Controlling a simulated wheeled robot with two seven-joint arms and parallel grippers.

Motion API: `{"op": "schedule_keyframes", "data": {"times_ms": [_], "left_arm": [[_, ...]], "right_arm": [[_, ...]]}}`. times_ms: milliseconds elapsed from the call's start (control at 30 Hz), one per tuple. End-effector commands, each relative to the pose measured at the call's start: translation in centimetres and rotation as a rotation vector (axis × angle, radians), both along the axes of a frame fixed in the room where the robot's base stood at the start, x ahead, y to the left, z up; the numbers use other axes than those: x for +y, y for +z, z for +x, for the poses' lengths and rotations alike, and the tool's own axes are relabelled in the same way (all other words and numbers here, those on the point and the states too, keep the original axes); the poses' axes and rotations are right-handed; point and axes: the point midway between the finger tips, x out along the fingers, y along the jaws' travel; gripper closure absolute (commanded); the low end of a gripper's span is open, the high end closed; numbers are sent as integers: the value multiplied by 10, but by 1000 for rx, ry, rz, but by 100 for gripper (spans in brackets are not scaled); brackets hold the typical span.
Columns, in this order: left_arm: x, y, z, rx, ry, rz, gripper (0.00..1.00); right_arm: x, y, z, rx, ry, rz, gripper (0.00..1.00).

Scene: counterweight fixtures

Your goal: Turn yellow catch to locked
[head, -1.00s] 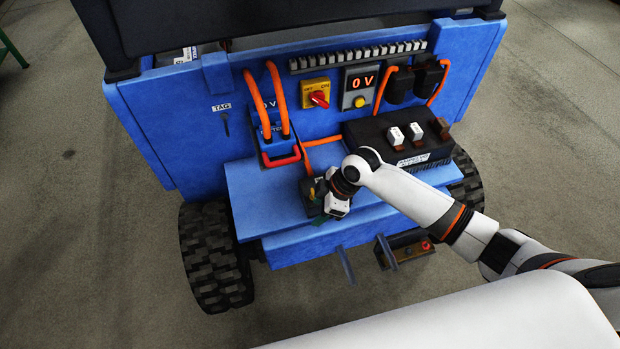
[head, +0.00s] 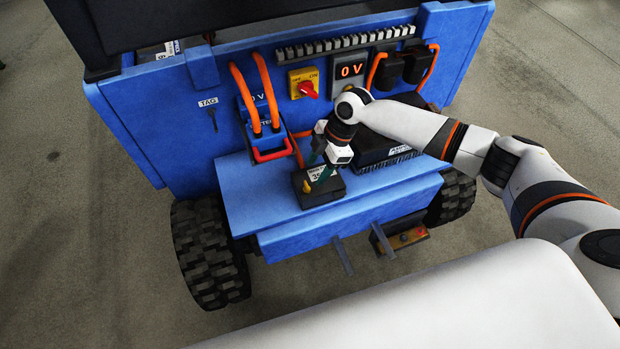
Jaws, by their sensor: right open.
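The small yellow catch (head: 306,187) sits on a small black box (head: 330,190) with a white label, on the blue shelf of the cart. Which way the catch is turned is too small to tell. My right gripper (head: 317,172) is open, with its greenish fingers pointing down over the back of the black box, behind and a little right of the catch. The fingers look apart from the catch, and nothing shows between them. My left gripper is not in view.
A larger black unit (head: 385,158) lies right of the box, partly behind my arm. The shelf's left part is clear.

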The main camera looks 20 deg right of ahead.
Motion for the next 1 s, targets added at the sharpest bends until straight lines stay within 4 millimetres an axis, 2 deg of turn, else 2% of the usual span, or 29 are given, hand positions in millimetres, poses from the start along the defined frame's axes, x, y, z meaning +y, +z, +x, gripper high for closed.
{"op": "schedule_keyframes", "data": {"times_ms": [100,300,433,700,1000], "left_arm": [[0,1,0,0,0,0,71],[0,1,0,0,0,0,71],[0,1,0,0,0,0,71],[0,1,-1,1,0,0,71],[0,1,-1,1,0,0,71]], "right_arm": [[10,-22,-1,4,-1,1,47],[19,-45,-1,1,-1,0,47],[21,-52,-1,0,-2,-1,47],[22,-53,-1,-1,-1,0,47],[22,-53,-1,0,-1,0,92]]}}
